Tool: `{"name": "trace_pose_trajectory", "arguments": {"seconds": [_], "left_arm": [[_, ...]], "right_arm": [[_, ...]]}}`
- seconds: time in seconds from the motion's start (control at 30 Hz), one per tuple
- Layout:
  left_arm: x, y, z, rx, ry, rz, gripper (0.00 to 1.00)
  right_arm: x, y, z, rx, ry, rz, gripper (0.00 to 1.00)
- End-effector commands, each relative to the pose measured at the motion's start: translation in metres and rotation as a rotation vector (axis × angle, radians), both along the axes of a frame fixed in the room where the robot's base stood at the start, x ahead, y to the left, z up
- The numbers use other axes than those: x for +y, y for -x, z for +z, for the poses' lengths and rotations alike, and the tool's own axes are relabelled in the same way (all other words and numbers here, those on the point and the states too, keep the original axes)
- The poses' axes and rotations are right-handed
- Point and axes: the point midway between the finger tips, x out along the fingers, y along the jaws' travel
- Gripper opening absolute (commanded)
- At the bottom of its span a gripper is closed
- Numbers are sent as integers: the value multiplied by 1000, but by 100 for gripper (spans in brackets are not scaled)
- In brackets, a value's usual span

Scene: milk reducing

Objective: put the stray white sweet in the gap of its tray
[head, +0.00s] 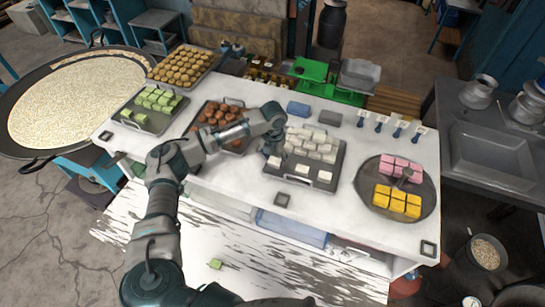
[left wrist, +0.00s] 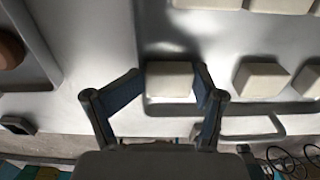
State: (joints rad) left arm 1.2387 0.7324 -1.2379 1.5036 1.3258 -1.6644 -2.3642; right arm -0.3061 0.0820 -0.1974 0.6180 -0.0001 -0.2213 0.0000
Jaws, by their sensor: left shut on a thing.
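My left gripper (head: 272,152) is over the front left corner of the grey tray (head: 326,186) of white sweets. It is shut on a white sweet (head: 275,162). In the left wrist view, the left gripper (left wrist: 168,78) has its two fingers on either side of that white sweet (left wrist: 169,83). The sweet looks level, inside the corner of the tray (left wrist: 190,107). I cannot tell whether it touches the tray floor. More white sweets (left wrist: 262,78) sit to its right, and others (left wrist: 278,5) lie in the row behind. My right gripper is not in view.
A tray of brown balls (head: 213,113) stands left of the white sweets, with green sweets (head: 158,99) further left. A round tray (head: 412,210) holds pink and yellow sweets.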

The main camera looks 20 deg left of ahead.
Motion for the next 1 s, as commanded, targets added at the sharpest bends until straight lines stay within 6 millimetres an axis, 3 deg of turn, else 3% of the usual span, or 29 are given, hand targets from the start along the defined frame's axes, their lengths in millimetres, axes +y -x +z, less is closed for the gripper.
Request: {"name": "trace_pose_trajectory", "arguments": {"seconds": [0.2, 0.57, 0.77, 1.0], "left_arm": [[-3, 5, -1, 2, -5, 0, 57], [-5, 5, 9, -4, -6, -1, 57], [-3, 5, 43, -10, -3, -1, 57], [-3, 5, 100, -10, -3, 0, 57]], "right_arm": [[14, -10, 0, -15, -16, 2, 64], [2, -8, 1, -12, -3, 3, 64], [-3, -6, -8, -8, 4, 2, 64], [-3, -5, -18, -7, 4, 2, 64]]}}
